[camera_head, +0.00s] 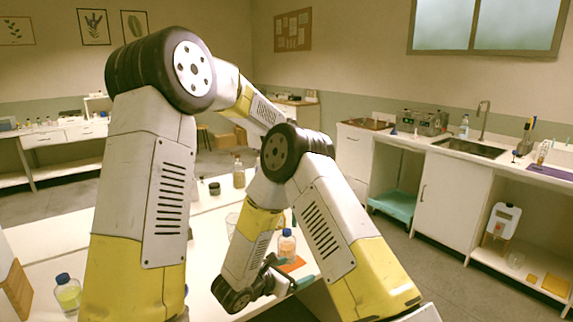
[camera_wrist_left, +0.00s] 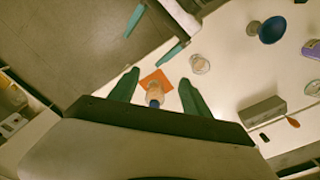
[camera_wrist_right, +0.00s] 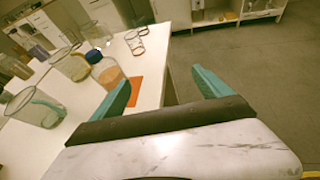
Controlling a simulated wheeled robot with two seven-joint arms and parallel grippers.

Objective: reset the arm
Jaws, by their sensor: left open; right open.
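My right gripper (camera_head: 290,272) is low by the front table edge in the head view. Its teal fingers are open and empty in the right wrist view (camera_wrist_right: 162,90). My left gripper (camera_wrist_left: 158,92) is open in the left wrist view, with nothing held. In the head view its fingers are hidden behind my arms. A blue-capped bottle with orange liquid (camera_head: 287,246) stands on an orange mat (camera_head: 294,265) near the table edge. The bottle (camera_wrist_left: 155,95) appears between the left fingers in the left wrist view, below them. It (camera_wrist_right: 108,74) is left of the right fingers in the right wrist view.
Several glass beakers (camera_wrist_right: 36,108) stand on the white table (camera_wrist_right: 62,128) around the bottle. A bottle with yellow liquid (camera_head: 67,293) is at the lower left. A blue round vessel (camera_wrist_left: 272,30) is farther along. A sink counter (camera_head: 470,150) is at right; the floor between is clear.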

